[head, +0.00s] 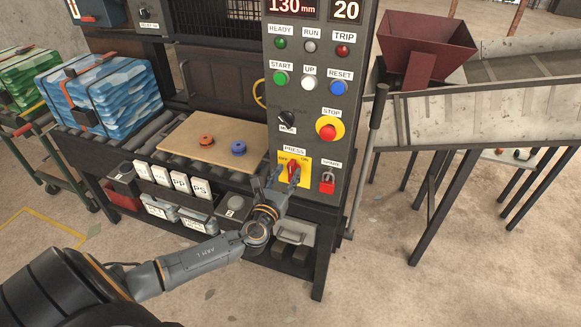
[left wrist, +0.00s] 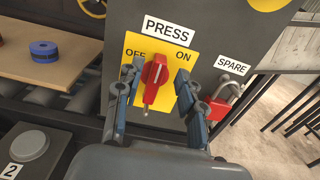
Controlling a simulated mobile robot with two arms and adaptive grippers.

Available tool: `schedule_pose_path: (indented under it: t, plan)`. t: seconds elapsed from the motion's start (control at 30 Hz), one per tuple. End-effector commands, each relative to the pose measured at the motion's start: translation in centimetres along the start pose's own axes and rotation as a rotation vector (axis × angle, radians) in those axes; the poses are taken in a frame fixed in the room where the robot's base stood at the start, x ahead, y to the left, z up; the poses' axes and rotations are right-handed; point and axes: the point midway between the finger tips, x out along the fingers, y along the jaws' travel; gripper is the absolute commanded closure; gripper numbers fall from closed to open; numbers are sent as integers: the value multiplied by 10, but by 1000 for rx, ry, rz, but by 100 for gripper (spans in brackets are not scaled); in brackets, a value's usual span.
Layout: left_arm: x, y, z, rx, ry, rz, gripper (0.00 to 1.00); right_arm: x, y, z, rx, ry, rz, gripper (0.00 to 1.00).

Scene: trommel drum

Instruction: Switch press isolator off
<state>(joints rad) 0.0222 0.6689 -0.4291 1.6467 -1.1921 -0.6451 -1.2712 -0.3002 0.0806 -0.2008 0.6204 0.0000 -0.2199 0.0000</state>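The press isolator is a red rotary handle (head: 293,167) on a yellow plate under the PRESS label, low on the grey control panel. In the left wrist view the red handle (left wrist: 155,78) stands close to upright, between the OFF and ON words. My left gripper (head: 279,178) is in front of the plate. In the left wrist view my left gripper (left wrist: 158,96) is open, with one finger on each side of the handle and gaps between. Whether the fingertips reach the handle's depth is hard to tell. My right gripper is not in view.
A red spare padlock (head: 327,183) hangs right of the plate, close to the right finger. The red STOP button (head: 327,131) is above. A board (head: 210,140) with an orange and a blue disc lies on rollers at left. A grey lever (head: 377,110) stands at right.

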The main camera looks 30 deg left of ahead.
Motion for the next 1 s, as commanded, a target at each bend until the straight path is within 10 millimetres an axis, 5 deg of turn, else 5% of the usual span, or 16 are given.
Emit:
schedule_pose_path:
  t: [0.2,0.57,0.77,1.0]
  plan:
    - [25,0,0,-1,0,1,61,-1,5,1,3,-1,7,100]
    - [30,0,0,-1,1,0,61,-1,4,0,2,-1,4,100]
    - [30,0,0,-1,1,1,100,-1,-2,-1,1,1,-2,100]
    - [30,0,-1,-5,1,0,100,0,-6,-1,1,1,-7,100]
